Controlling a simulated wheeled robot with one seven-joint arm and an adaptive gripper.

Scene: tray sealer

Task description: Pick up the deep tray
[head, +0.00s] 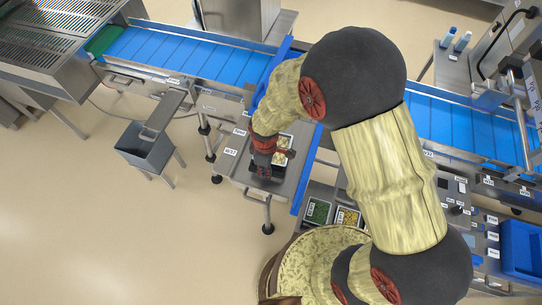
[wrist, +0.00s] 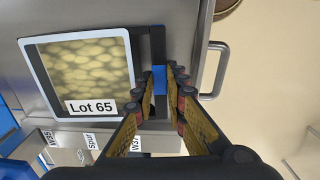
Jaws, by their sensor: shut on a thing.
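A tray with a white rim (wrist: 130,40) and a "Lot 65" label shows pale, rounded pieces under its top. It lies on a steel surface in the wrist view. In the head view the tray (head: 285,143) is partly hidden behind my gripper (head: 262,168). A black frame (wrist: 156,42) with a blue grip (wrist: 160,80) runs along the tray's right side. My gripper (wrist: 166,85) also shows in the wrist view, its fingers closed about the blue grip. Whether the frame is fixed to the tray, and how deep the tray is, I cannot tell.
A blue conveyor (head: 190,55) runs behind the steel side table (head: 230,165). Small trays of green (head: 318,210) and yellow (head: 347,217) pieces stand at lower centre. A steel handle (wrist: 215,70) juts out right of the grip. The floor at left is open.

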